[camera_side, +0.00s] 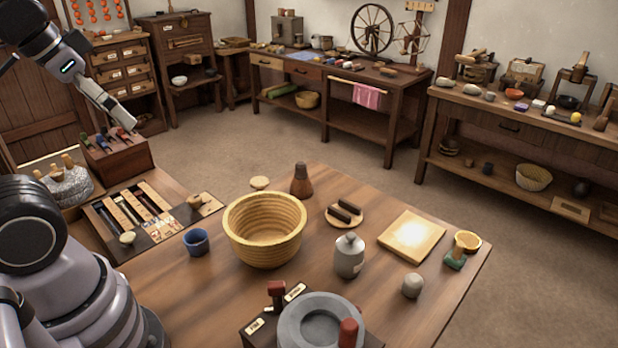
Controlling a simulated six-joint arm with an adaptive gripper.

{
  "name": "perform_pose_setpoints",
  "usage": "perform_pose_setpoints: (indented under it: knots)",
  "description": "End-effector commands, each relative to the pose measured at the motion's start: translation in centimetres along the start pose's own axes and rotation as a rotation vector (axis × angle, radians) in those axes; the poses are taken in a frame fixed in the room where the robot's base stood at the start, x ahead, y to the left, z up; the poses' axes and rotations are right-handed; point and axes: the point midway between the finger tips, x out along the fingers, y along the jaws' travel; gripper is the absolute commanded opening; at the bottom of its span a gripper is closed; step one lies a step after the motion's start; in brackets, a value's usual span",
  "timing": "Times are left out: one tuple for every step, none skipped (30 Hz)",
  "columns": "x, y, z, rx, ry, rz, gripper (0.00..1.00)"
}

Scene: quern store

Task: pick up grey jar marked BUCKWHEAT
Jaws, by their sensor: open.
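A grey lidded jar (349,257) stands upright on the wooden table, right of the large woven basket. A small mark shows on its front, too small to read, so I cannot confirm the word BUCKWHEAT. My gripper (125,118) is at the upper left, raised near the dark box of coloured-handled tools, far from the jar. It is open, and I see nothing held in it. The jar is in plain view with nothing in front of it.
The woven basket (264,230) and a blue cup (196,241) stand left of the jar. A grey stone quern (292,327) is in front, a round stone (412,285) to the right. A pale square board (411,236) lies behind right. Bare tabletop surrounds the jar.

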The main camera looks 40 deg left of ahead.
Motion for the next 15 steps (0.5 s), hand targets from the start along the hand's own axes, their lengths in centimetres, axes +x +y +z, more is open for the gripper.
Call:
perform_pose_setpoints:
  knots:
    - [0.0, 0.0, 0.0, 0.0, 0.0, 0.0, 0.96]
    - [0.0, 0.0, 0.0, 0.0, 0.0, 0.0, 0.96]
    - [0.0, 0.0, 0.0, 0.0, 0.0, 0.0, 0.96]
    - [0.0, 0.0, 0.0, 0.0, 0.0, 0.0, 0.96]
    - [0.0, 0.0, 0.0, 0.0, 0.0, 0.0, 0.96]
    - [0.0, 0.0, 0.0, 0.0, 0.0, 0.0, 0.96]
    - [0.0, 0.0, 0.0, 0.0, 0.0, 0.001, 0.96]
    - [0.0, 0.1, -0.1, 0.002, 0.0, 0.005, 0.96]
    - [0.1, 0.4, -0.4, 0.007, 0.001, 0.017, 0.96]
    - [0.2, 0.7, -0.8, 0.012, 0.003, 0.035, 0.96]
    - [0.4, 1.2, -1.3, 0.022, 0.007, 0.058, 0.96]
    - [0.7, 2.2, -2.3, 0.034, 0.013, 0.102, 0.96]
    - [1.0, 3.1, -3.2, 0.046, 0.021, 0.141, 0.96]
    - [1.4, 4.1, -4.3, 0.056, 0.032, 0.186, 0.96]
    - [1.9, 5.6, -5.9, 0.068, 0.052, 0.247, 0.96]
